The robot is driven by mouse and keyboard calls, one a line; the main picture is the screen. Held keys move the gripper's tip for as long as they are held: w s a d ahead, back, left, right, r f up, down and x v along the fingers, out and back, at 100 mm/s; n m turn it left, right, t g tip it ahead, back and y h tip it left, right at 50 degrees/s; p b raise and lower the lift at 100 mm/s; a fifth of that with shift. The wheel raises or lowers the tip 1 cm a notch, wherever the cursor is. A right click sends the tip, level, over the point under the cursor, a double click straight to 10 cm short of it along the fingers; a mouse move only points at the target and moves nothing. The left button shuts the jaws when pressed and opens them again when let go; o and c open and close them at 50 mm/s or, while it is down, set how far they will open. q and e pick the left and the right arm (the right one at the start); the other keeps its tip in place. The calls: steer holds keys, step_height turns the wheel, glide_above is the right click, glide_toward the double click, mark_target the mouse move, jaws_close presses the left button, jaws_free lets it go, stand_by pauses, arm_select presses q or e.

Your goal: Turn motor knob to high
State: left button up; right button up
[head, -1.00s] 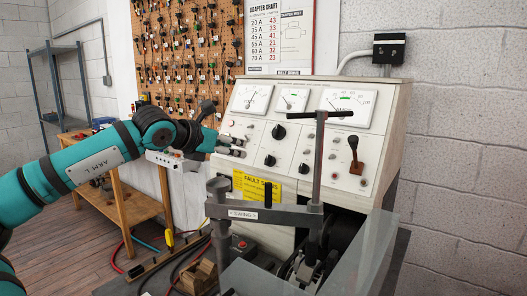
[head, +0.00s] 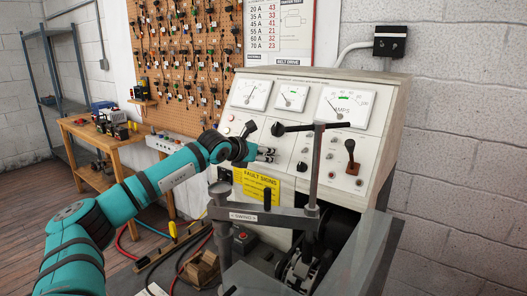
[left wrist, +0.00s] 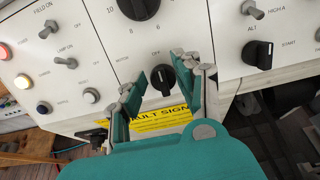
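A black knob (left wrist: 162,80) with a white pointer line sits on the white panel under an "OFF" label in the left wrist view; I take it for the motor knob. Its pointer is toward OFF. My left gripper (left wrist: 160,92) is open, with one finger on each side of this knob and gaps on both sides. In the head view the left gripper (head: 268,154) is at the panel face and hides the knob behind it. The right gripper is not in view.
A larger numbered black knob (left wrist: 138,6) is above, and a "START" knob (left wrist: 258,53) is to the right. Toggle switches (left wrist: 254,10) and indicator lamps flank them. A yellow fault sign (head: 256,187) is below. A swing arm with a T-handle (head: 317,160) stands in front of the panel.

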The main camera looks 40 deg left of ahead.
arm_select(q)
steer(key=shift+c, duration=0.2)
jaws_close()
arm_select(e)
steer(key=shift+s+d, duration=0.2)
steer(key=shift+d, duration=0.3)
